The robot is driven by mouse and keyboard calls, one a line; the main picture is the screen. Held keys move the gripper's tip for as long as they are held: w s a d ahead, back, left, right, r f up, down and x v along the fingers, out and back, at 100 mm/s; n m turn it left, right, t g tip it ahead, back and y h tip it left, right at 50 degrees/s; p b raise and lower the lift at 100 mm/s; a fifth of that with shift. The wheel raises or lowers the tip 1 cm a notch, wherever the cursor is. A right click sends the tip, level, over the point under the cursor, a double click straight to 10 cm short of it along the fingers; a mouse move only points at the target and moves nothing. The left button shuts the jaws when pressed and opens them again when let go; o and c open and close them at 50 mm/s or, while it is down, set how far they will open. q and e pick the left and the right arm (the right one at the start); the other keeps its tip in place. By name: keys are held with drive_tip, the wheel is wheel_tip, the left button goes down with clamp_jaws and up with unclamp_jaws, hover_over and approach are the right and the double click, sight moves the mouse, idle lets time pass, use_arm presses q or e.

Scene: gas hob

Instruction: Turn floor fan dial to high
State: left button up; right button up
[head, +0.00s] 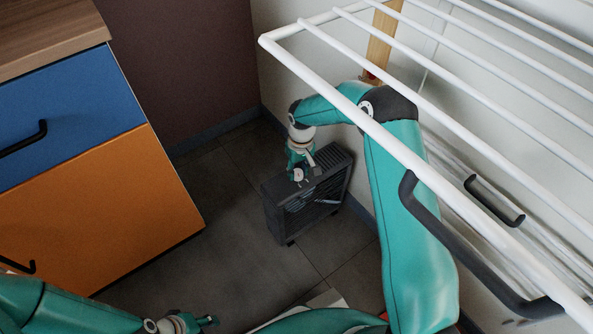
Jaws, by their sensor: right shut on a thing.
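The floor fan (322,196) is a dark grey box with a slatted grille, standing on the floor by the corner of the walls. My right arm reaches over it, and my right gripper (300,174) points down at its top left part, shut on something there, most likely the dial. The dial itself is hidden by the gripper, so its setting cannot be read. My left gripper (207,321) is low at the bottom of the picture, well away from the fan. Its fingers are too small to tell whether they are open.
A white drying rack (330,36) with several bars spans the upper right, above my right arm. A cabinet with a blue drawer (85,115) and an orange front (110,215) stands at the left. Dark floor tiles (225,235) are clear between cabinet and fan.

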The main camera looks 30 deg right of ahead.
drive_tip(key=shift+s+d+f+m, duration=0.1)
drive_tip(key=shift+s+d+m, duration=0.1)
drive_tip(key=shift+m, duration=0.8)
drive_tip(key=o, duration=1.2)
drive_tip(key=shift+a, duration=0.15)
drive_tip(key=shift+c, duration=0.2)
drive_tip(key=shift+w, duration=0.1)
